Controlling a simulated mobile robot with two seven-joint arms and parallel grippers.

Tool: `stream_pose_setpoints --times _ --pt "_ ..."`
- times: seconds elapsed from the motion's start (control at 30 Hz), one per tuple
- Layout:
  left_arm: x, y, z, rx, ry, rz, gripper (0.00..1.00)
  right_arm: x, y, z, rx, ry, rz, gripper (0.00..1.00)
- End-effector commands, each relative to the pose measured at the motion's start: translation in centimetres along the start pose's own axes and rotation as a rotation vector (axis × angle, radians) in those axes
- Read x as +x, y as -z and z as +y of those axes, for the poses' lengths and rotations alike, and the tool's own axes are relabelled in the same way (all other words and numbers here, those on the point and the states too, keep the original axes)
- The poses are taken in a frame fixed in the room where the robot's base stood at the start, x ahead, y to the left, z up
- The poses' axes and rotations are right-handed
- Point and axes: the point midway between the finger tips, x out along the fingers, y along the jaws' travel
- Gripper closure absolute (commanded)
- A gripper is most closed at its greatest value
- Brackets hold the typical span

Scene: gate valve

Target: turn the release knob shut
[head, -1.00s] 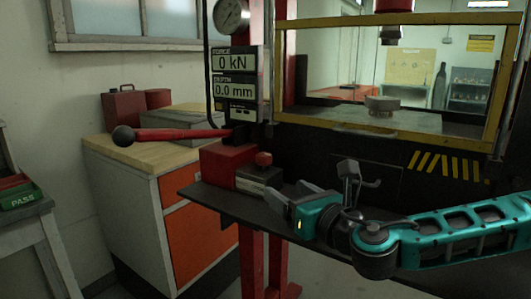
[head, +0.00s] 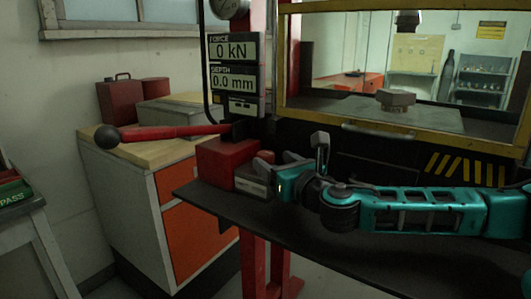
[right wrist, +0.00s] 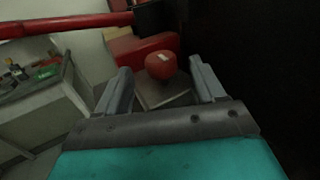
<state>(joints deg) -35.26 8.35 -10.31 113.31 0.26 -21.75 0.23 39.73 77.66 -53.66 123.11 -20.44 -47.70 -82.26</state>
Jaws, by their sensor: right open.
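The release knob (right wrist: 161,64) is a round red knob with a pale mark on top, standing on a grey block (right wrist: 163,92) in the right wrist view. My left gripper is not in view.
A red pump lever (head: 165,133) with a dark ball end reaches left above a wooden-topped cabinet (head: 140,152). The press frame and its yellow guard (head: 400,145) stand behind my right arm. The dark shelf (head: 300,225) is clear in front.

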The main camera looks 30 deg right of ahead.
Motion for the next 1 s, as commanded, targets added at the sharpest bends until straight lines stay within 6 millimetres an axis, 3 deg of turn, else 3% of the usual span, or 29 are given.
stream_pose_setpoints --times 0.1,0.3,0.73,1.0 --pt "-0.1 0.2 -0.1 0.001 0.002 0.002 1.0 2.1 -0.2 0.0 0.003 0.0 -0.004 0.31" --pt "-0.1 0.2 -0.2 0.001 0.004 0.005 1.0 4.3 -0.1 0.0 0.002 0.001 -0.002 0.31" --pt "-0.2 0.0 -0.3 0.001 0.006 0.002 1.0 5.1 0.0 0.0 0.0 0.0 0.0 0.31" --pt "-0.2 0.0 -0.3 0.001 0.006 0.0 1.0 5.1 0.0 0.0 0.0 0.0 -0.001 0.57"
